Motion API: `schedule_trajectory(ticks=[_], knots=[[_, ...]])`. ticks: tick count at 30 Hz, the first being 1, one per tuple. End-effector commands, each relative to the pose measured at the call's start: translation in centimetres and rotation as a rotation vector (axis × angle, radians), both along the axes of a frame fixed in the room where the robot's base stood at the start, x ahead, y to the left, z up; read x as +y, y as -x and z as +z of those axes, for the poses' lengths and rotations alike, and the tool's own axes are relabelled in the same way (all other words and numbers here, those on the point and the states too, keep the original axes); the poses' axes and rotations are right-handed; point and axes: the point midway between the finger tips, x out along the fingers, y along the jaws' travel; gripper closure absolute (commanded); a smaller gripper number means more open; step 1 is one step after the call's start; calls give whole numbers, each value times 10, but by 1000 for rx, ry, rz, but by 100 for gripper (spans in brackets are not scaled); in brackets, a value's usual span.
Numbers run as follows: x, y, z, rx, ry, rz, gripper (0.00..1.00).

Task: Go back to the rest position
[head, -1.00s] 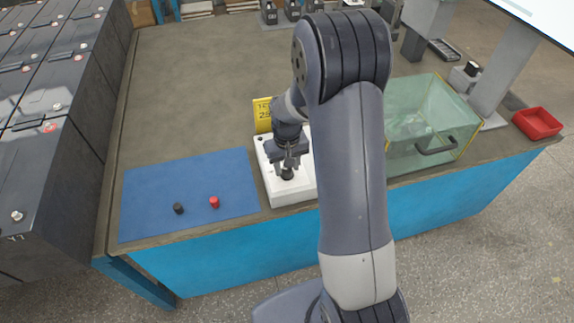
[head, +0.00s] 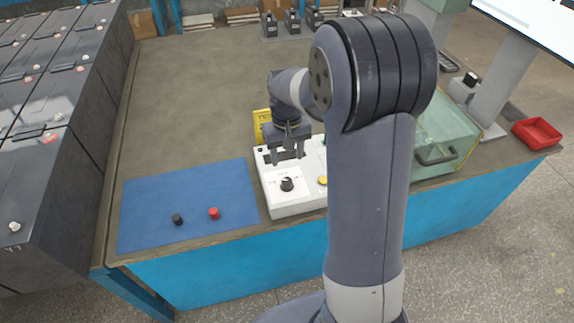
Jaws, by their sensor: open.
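My gripper (head: 287,155) is open and empty, fingers pointing down, above the back part of a white control box (head: 290,207). The box stands at the front of the workbench, with a black rotary knob (head: 287,184) and a yellow button (head: 323,181) on its top. The gripper is apart from the knob, behind and above it in the picture. My arm hides the right part of the box.
A blue mat (head: 150,208) left of the box bears a black cap (head: 177,219) and a red cap (head: 213,213). A clear green-tinted case (head: 455,135) and a red tray (head: 537,133) stand at the right. The bench (head: 190,90) behind the mat is clear.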

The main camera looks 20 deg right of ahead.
Motion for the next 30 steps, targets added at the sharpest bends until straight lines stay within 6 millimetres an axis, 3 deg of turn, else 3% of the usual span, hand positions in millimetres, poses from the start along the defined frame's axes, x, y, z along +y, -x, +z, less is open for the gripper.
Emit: schedule_trajectory(ticks=[6,17,20,30], knots=[[0,0,11,1,0,0,48],[0,1,7,2,0,0,48],[0,0,-3,3,0,0,48],[0,1,-64,7,0,-1,48]])
